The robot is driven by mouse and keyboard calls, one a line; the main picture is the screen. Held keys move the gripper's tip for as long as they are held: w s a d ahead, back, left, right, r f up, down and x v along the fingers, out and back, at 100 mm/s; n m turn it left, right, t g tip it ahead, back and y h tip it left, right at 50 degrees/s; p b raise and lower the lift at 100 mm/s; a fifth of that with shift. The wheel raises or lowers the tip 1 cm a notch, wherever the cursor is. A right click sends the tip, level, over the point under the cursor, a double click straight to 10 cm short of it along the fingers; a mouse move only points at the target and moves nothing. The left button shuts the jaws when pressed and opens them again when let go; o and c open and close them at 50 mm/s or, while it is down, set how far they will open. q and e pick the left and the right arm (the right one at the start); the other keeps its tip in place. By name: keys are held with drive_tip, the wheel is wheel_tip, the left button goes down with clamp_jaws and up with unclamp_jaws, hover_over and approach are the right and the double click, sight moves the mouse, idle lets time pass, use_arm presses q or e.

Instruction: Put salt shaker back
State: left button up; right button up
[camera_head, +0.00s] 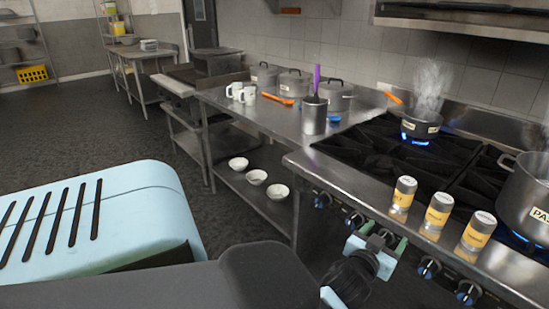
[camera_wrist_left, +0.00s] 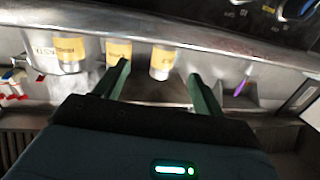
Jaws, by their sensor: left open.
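Three shakers with yellow-orange labels stand upright in a row on the stove's front ledge: a left one (camera_head: 403,194), a middle one (camera_head: 437,212) and a right one (camera_head: 476,232). Their label text is too small to read, so I cannot tell which is salt. My left gripper (camera_head: 372,250) is open and empty, in front of the stove edge, below and left of the shakers. In the left wrist view a shaker (camera_wrist_left: 163,62) shows between the open fingers (camera_wrist_left: 161,85), apart from them. My right gripper is not in view.
A labelled pot (camera_head: 525,195) stands on the stove's right, a steaming pan (camera_head: 421,125) at its back. Stove knobs (camera_head: 428,267) line the front below the ledge. A steel table (camera_head: 262,115) on the left holds pots, mugs and a utensil holder (camera_head: 314,115).

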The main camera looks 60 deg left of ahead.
use_arm(q)
drive_tip(key=s+d+f+m+g+h, duration=0.25)
drive_tip(key=s+d+f, duration=0.25)
drive_tip(key=s+f, duration=0.75)
drive_tip(key=s+d+f+m+g+h, duration=0.25)
drive_tip(key=s+d+f+h, duration=0.2)
drive_tip(key=s+f, duration=0.8)
drive_tip(key=s+d+f+g, duration=0.1)
drive_tip(key=s+d, duration=0.1)
drive_tip(key=s, duration=0.5)
drive_tip(key=s+d+g, duration=0.2)
drive_tip(key=s+d, duration=0.1)
drive_tip(key=s, duration=0.4)
drive_tip(key=shift+s+f+h, duration=0.25)
drive_tip(key=shift+f+h, duration=0.15)
